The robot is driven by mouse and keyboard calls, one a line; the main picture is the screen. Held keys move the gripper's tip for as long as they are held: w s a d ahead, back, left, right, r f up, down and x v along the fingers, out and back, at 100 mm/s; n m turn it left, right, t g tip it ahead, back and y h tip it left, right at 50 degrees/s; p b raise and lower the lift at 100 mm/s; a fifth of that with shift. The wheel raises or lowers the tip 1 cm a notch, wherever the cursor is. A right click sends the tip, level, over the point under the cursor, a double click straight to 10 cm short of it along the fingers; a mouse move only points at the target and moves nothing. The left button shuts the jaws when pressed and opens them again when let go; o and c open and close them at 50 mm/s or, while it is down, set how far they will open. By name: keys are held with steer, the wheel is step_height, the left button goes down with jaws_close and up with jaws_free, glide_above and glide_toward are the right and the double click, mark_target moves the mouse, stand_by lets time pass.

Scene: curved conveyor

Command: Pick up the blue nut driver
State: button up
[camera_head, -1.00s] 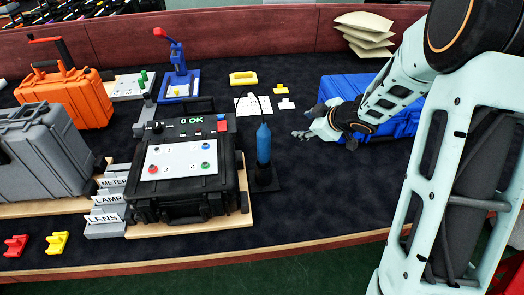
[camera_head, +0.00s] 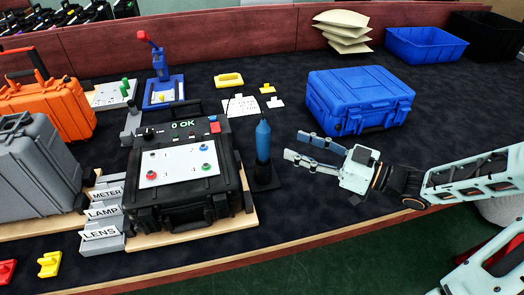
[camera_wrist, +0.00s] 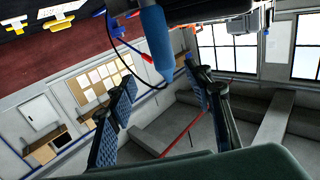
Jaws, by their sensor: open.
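The blue nut driver (camera_head: 263,140) stands upright in a black holder (camera_head: 264,178) just right of the black test case in the head view. Its blue handle also shows in the wrist view (camera_wrist: 156,38), beyond the fingers and between their lines. My gripper (camera_head: 306,148) is to the right of the nut driver, with its two fingers apart and pointing left towards the handle. A gap separates the fingertips from the handle. In the wrist view my gripper (camera_wrist: 160,90) is open and nothing is between its pads.
The black test case (camera_head: 182,215) with a "0 OK" display stands close left of the nut driver. A blue case (camera_head: 360,98) sits behind my gripper. Grey and orange cases (camera_head: 45,105) are at the left. Dark mat is clear around the gripper, and the front edge is near.

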mark_target(269, 135)
steer(key=x, duration=0.3)
steer(key=b+x, duration=0.1)
steer(key=x, duration=0.3)
steer(key=b+x, duration=0.1)
steer(key=x, duration=0.2)
steer(key=shift+a+r, duration=0.3)
steer(key=shift+a, duration=0.1)
steer(key=shift+c, duration=0.2)
jaws_close()
